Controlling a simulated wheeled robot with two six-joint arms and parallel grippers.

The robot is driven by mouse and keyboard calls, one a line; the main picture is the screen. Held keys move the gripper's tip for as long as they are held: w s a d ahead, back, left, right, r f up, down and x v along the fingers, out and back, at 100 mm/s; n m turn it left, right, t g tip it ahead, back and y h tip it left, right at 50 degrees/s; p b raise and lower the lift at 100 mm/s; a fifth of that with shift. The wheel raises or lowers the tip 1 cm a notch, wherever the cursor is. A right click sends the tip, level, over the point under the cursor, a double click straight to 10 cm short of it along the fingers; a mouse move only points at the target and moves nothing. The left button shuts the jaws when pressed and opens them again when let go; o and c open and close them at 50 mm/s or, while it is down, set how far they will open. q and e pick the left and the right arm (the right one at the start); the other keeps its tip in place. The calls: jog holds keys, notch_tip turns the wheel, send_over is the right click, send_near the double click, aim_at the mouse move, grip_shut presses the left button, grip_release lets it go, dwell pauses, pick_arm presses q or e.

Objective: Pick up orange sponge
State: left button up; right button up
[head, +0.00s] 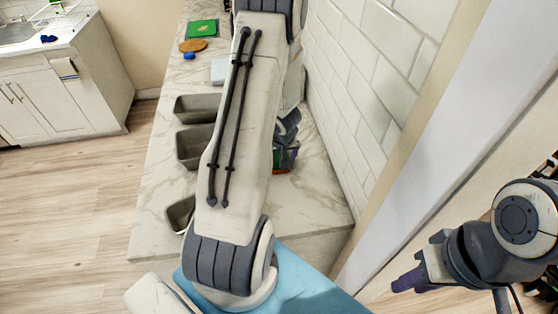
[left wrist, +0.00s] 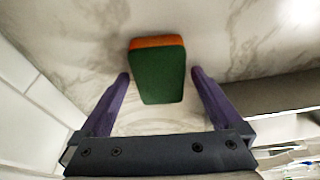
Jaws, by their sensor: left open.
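The sponge (left wrist: 158,75), green on its broad face with an orange layer along its far edge, lies on the marble counter in the left wrist view. My left gripper (left wrist: 158,82) is open, with its two purple fingers on either side of the sponge's near end. Gaps show between both fingers and the sponge. In the head view my left arm covers much of the counter, and the left gripper is mostly hidden behind it. My right gripper (head: 408,282) hangs at the lower right, away from the counter; its finger gap is unclear.
Grey bins (head: 194,146) stand along the counter's left side. A green item (head: 202,28), a round brown item (head: 193,45) and a small blue item (head: 189,56) lie at the far end. A white tiled wall (head: 375,65) borders the counter on the right.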

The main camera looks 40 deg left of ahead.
aim_at(279, 158)
pick_arm(q)
jog(key=c, duration=1.4)
jog(key=shift+r+p, duration=0.45)
jog(key=shift+r, duration=0.1)
notch_tip(279, 158, up, 4)
jog(key=p, duration=0.3)
jog(key=shift+f, duration=0.2)
jog(key=shift+d+r+p, duration=0.95)
jog(key=shift+d+r, duration=0.2)
jog(key=shift+d, duration=0.8)
jog(key=shift+d+r+p, duration=0.9)
jog(key=shift+d+r, duration=0.2)
jog(key=shift+d, duration=0.8)
jog(key=shift+d+r+p, duration=0.95)
jog(key=shift+d+r, duration=0.2)
jog(key=shift+d, duration=0.8)
